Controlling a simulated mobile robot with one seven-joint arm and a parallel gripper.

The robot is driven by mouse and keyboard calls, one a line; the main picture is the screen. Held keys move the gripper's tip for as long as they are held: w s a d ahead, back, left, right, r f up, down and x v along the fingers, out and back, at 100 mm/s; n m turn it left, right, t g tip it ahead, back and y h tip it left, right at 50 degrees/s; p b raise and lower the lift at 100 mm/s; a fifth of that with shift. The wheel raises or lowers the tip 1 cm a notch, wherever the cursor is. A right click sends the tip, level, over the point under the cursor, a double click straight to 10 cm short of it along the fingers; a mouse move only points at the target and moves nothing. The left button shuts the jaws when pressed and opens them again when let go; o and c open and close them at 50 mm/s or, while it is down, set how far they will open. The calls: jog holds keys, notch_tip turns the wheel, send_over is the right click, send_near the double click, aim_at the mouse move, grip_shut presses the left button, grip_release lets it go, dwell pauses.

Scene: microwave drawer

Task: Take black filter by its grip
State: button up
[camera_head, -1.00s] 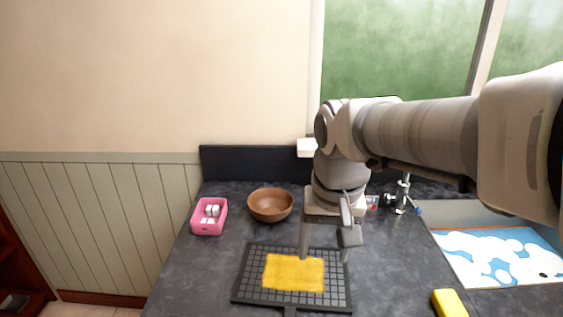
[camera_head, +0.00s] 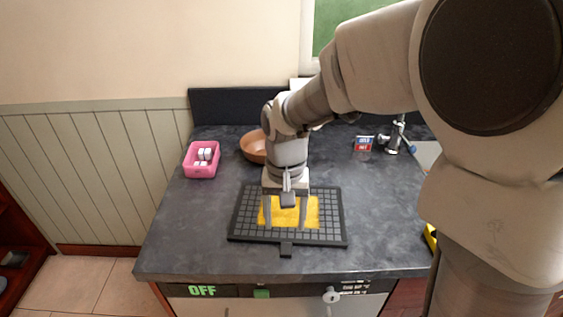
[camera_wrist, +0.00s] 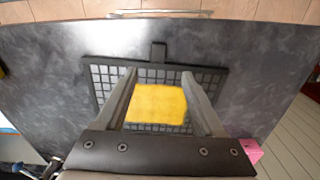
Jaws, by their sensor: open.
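The black filter (camera_head: 333,236) is a flat gridded frame lying on the dark countertop, with a yellow patch (camera_head: 312,211) on its middle. Its grip (camera_head: 286,249) is a short tab on the edge nearest the counter front. In the wrist view the filter (camera_wrist: 219,82) lies between and beyond the fingers, and its grip (camera_wrist: 158,51) shows at the top of its frame. My gripper (camera_head: 285,228) is open and empty, pointing down over the filter's yellow middle, behind the grip. It also shows in the wrist view (camera_wrist: 160,72). I cannot tell the exact height of the fingertips.
A pink box (camera_head: 202,160) with white pieces stands at the left. A brown bowl (camera_head: 253,147) is behind my arm. A faucet (camera_head: 395,138) and a small red-blue box (camera_head: 363,144) are at the back right. The counter (camera_head: 190,262) is clear around the grip.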

aim_at(286, 245)
jog(key=f, duration=0.4)
jog(key=f+b, duration=0.1)
jog(key=f, duration=0.2)
jog(key=shift+d+f, duration=0.2)
jog(key=shift+f, duration=0.15)
grip_shut()
jog(key=shift+w, duration=0.1)
dwell(1.0)
